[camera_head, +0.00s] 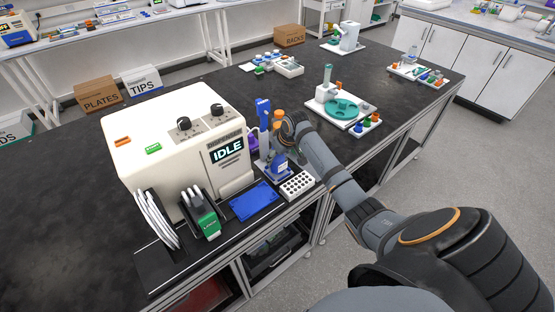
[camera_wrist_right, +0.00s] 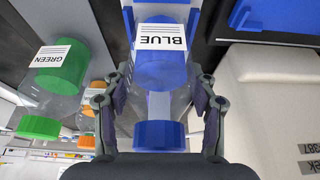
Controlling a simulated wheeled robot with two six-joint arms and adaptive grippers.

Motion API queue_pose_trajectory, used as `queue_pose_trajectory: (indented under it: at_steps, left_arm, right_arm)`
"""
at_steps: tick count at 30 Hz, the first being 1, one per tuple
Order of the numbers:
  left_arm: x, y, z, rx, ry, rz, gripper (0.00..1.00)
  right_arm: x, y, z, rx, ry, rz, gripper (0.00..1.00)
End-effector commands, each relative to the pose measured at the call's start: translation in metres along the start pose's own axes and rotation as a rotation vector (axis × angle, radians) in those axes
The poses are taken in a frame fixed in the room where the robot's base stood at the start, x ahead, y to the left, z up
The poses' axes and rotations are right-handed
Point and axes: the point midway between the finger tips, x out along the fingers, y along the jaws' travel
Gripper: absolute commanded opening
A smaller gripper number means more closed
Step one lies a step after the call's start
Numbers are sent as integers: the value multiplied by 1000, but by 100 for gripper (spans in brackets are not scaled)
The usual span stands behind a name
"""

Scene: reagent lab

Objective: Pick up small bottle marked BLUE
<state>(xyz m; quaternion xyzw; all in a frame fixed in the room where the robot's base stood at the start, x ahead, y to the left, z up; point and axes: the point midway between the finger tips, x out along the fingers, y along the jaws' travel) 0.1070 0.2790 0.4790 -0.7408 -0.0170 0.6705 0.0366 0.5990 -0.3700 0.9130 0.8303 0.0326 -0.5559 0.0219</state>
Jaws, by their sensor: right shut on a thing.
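The small bottle marked BLUE (camera_wrist_right: 162,62) fills the middle of the right wrist view. It is clear with blue contents, a white label that reads upside down, and a blue cap (camera_wrist_right: 158,135). My right gripper (camera_wrist_right: 160,103) has one finger on each side of the bottle, near its cap end, and is shut on it. In the head view my right gripper (camera_head: 290,128) is beside the front right of the white IDLE machine (camera_head: 165,130), above the dark bench. There the gripper and arm make the bottle hard to pick out. My left gripper is not in view.
A bottle marked GREEN (camera_wrist_right: 52,78) is close beside the gripper in the wrist view, with orange caps (camera_wrist_right: 86,142) nearby. A white rack with holes (camera_head: 297,185) and a blue mat (camera_head: 254,200) lie near the bench's front edge. A teal-disc device (camera_head: 341,108) stands farther right.

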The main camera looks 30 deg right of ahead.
Motion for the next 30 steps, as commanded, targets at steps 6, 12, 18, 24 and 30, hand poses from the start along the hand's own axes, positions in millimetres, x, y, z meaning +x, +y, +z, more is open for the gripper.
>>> queue_pose_trajectory:
  at_steps: [6,12,18,24,30]
  left_arm:
    - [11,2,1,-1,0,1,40]
    - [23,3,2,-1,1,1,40]
    - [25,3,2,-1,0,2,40]
    - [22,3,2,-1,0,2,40]
    - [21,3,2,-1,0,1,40]
  right_arm:
    - [-46,-4,0,-7,4,6,16]
    - [-112,-19,37,-12,-5,12,16]
    - [-146,-31,66,-9,-6,8,16]
    - [-158,-32,73,-4,4,10,16]
    - [-162,-37,78,-1,1,2,16]
